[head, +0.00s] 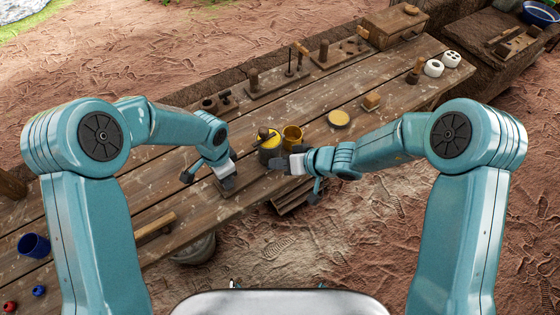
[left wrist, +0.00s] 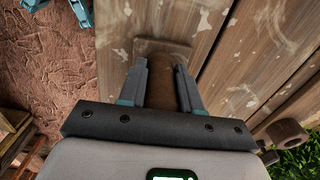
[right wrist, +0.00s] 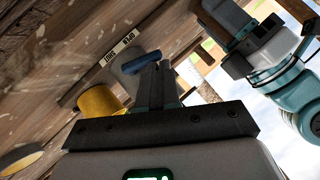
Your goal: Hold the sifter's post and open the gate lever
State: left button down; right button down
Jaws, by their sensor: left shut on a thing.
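My left gripper (head: 228,183) is shut on a brown upright post (left wrist: 187,92), which stands on a square wooden base (left wrist: 162,47) in the left wrist view. In the head view the gripper hides most of that post. A blue bar (right wrist: 146,62) lies at the fingertips, in front of a grey cylinder. I cannot tell whether they touch, or whether the bar is the gate lever.
The wooden table (head: 390,95) runs diagonally. A yellow disc (head: 339,118) and a small wooden block (head: 371,101) lie to the right. Tool boards (head: 275,82) stand along the back. A blue cup (head: 33,246) is at the far left. Bare tabletop shows between these things.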

jog(key=shift+r, duration=0.1)
dwell(0.3)
pick_arm(q)
jog(key=shift+w, duration=0.1)
pick_arm(e)
jog(key=s+d+r, duration=0.1)
jog(key=d+r, duration=0.2)
jog(key=r, duration=0.5)
jog(key=s+d+r, duration=0.2)
jog(key=d+r, duration=0.2)
jog(key=r, duration=0.3)
jog(key=shift+s+r, duration=0.3)
jog(key=shift+r, duration=0.05)
jog(key=shift+d, duration=0.1)
pick_arm(q)
jog(key=c, duration=0.7)
grip_release()
